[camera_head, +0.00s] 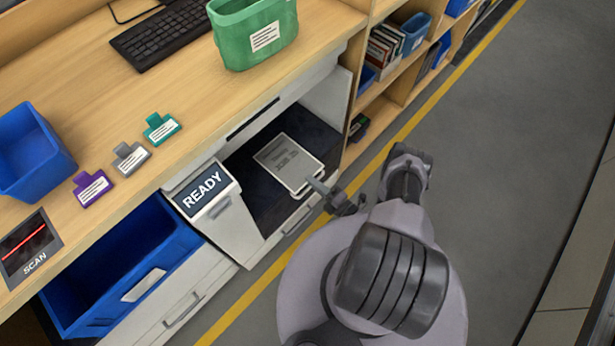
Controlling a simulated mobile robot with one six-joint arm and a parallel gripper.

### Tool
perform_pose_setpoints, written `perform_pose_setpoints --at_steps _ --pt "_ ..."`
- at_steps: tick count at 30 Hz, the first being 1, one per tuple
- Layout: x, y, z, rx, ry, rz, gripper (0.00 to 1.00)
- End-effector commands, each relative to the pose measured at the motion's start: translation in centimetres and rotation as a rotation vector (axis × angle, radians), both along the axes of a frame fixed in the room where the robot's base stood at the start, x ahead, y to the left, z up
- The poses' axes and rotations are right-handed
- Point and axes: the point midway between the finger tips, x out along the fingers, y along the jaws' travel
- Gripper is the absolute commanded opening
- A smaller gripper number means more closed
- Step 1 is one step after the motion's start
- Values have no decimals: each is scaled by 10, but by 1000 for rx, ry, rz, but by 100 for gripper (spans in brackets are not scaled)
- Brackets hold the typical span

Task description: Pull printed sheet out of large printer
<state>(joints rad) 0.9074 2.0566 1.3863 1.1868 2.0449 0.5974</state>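The large printer (234,226) is a white unit built in under the wooden counter, with a "READY" panel (207,190) on its left side. The printed sheet (281,155) lies pale grey with printed lines in the printer's dark output recess (262,207). My gripper (318,186) is at the sheet's lower right corner, reaching in from the right. Its fingertips overlap or touch the edge of the sheet. The fingers are small here, and I cannot tell whether they are closed on the sheet.
A blue bin (110,268) sits below the counter on the left. The counter holds a green bin (254,30), a keyboard (163,40), a blue bin (32,152) and several coloured clips. Shelves (393,82) stand right of the printer. The grey floor (500,130) is clear.

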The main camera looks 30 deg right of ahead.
Motion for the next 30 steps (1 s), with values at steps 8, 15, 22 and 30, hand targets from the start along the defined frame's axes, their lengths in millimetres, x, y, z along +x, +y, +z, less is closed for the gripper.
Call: perform_pose_setpoints --at_steps 8,15,22,30 --pt "-3 -2 0 0 1 -2 0" --pt "-28 -11 0 0 0 -3 0" --pt "-52 -20 1 -1 2 -3 0" --pt "-81 -30 1 -1 2 -2 0"
